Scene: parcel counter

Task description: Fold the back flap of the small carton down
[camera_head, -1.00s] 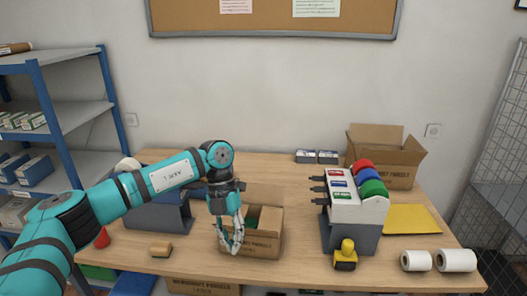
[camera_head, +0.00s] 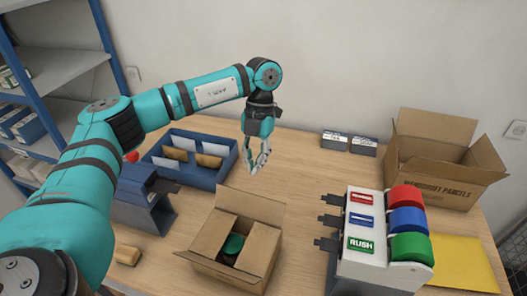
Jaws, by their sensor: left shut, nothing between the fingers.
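The small carton (camera_head: 259,257) stands on the wooden counter, below the middle of the view. Its back flap (camera_head: 251,206) stands up from the far edge. The carton's top is partly open between its side flaps, and a green and dark item (camera_head: 233,244) shows inside. My left gripper (camera_head: 254,172) is shut and empty. It hangs fingers down behind the back flap, apart from it in the picture. My right gripper is not in view.
A blue tray with envelopes (camera_head: 228,165) lies left of my gripper. A label dispenser with red, blue and green rolls (camera_head: 378,272) stands right of the carton. A large open carton (camera_head: 450,178) is at the back right. Bare counter (camera_head: 305,180) lies between.

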